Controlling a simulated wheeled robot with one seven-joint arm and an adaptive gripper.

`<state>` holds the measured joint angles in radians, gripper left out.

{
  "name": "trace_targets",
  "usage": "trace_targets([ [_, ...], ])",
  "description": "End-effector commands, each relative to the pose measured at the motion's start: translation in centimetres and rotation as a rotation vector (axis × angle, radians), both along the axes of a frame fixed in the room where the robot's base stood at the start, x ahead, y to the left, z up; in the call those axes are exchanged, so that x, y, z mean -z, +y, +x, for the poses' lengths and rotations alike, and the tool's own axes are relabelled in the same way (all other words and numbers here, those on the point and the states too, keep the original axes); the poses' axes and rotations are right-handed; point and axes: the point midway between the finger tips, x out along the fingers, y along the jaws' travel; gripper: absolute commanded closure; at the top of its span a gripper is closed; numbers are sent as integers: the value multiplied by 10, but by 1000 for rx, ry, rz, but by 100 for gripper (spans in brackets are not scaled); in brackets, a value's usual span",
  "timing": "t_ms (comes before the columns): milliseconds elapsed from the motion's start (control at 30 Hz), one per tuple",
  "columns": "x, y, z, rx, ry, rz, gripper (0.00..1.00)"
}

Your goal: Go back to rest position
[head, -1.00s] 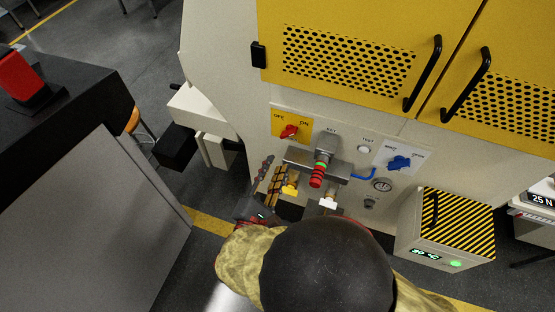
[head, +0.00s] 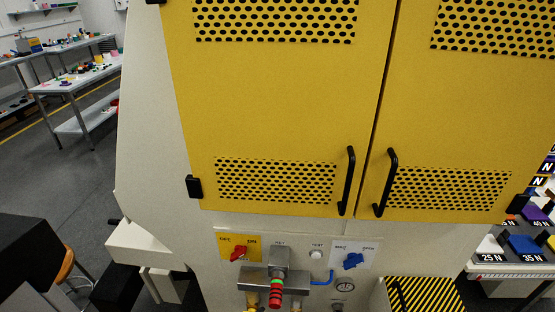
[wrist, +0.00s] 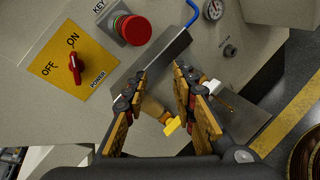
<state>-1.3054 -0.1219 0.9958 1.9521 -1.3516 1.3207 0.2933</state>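My gripper (wrist: 160,82) shows in the wrist view with its two tan-padded fingers apart and nothing held between them. It faces the lower part of the control panel, in front of a grey metal shelf-like bracket. A yellow-handled valve (wrist: 172,125) and a white-handled valve (wrist: 211,86) show behind and beside the fingers.
The machine has yellow doors (head: 290,110) with black handles. Its panel has a red power switch (head: 238,254), a blue knob (head: 352,261) and a gauge (head: 344,286). The wrist view shows a red button (wrist: 136,30). A striped box (head: 425,295) stands lower right. Open floor lies left.

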Motion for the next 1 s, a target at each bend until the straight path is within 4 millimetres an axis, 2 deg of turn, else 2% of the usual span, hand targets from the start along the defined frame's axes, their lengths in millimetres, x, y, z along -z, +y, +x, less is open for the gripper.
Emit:
trace_targets([
  [100, -6, -41, -18, 202, 133, 89, 74],
  [233, -19, -80, -43, 453, 276, 259, 74],
  [333, -34, -99, -63, 647, 371, 444, 74],
  [500, -68, -109, -83, 908, 456, 784, 74],
  [767, -140, -118, -81, 1169, 422, 1298, 74],
  [867, -171, -128, -74, 1234, 360, 1480, 74],
  [1000, -214, -154, -67, 1299, 236, 1686, 74],
])
